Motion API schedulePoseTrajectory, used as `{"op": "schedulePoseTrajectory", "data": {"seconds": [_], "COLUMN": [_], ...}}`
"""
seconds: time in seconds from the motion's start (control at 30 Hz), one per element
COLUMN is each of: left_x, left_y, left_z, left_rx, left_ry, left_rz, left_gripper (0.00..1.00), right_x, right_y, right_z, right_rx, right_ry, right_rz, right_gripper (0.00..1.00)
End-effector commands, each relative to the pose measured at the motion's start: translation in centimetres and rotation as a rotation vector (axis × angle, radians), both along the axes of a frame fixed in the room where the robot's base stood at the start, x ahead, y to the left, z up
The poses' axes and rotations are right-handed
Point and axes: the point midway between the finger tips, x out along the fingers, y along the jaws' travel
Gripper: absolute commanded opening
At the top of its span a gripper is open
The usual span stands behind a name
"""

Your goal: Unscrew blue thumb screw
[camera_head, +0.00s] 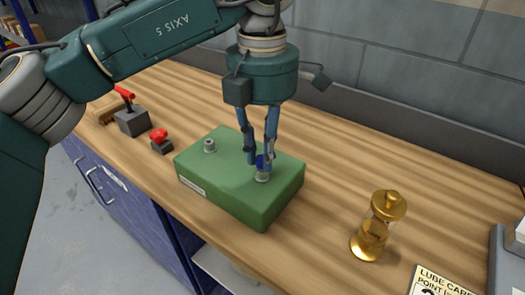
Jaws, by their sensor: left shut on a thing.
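A green block (230,183) lies on the wooden table, with a small white label on its front left side. The blue thumb screw (260,159) sits over a grey metal boss (262,177) near the right side of the block's top. My left gripper (260,162) points down from above, its blue fingers shut on the blue thumb screw. The fingers hide much of the screw, so I cannot tell how deep it sits in the boss. A second grey boss (209,146) stands bare at the block's left. My right gripper is not in view.
A grey box with a red lever (131,119) and a red knob on a dark base (160,140) stand left of the block. A brass lubricator (376,226) stands at the right, near a lube card (438,284). Table between block and lubricator is clear.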

Motion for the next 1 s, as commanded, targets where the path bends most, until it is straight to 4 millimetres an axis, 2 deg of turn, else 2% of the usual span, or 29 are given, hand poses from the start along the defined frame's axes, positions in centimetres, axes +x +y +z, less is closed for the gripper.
{"op": "schedulePoseTrajectory", "data": {"seconds": [0.13,0.33,0.57,0.6,0.63,0.9,1.0], "left_x": [-0.04,0.0,-0.02,-0.02,-0.02,-0.01,-0.02], "left_y": [0.01,0.01,-0.01,-0.01,-0.01,-0.03,-0.02], "left_z": [-0.12,-0.09,0.0,0.0,0.0,0.02,0.18], "left_rx": [0.001,0.001,0.001,0.001,0.001,0.0,0.0], "left_ry": [0.002,0.0,0.0,0.0,0.0,0.0,0.001], "left_rz": [0.021,0.185,0.199,0.198,0.198,0.195,0.144], "left_gripper": [0.0,0.0,0.0,0.26,0.32,0.34,0.34], "right_x": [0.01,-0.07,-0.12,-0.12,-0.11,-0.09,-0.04], "right_y": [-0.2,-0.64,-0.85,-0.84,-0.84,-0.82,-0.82], "right_z": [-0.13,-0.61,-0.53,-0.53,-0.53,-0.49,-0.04], "right_rx": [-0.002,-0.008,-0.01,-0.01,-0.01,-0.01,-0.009], "right_ry": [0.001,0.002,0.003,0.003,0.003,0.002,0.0], "right_rz": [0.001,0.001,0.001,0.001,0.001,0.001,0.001], "right_gripper": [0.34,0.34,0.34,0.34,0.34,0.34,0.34]}}
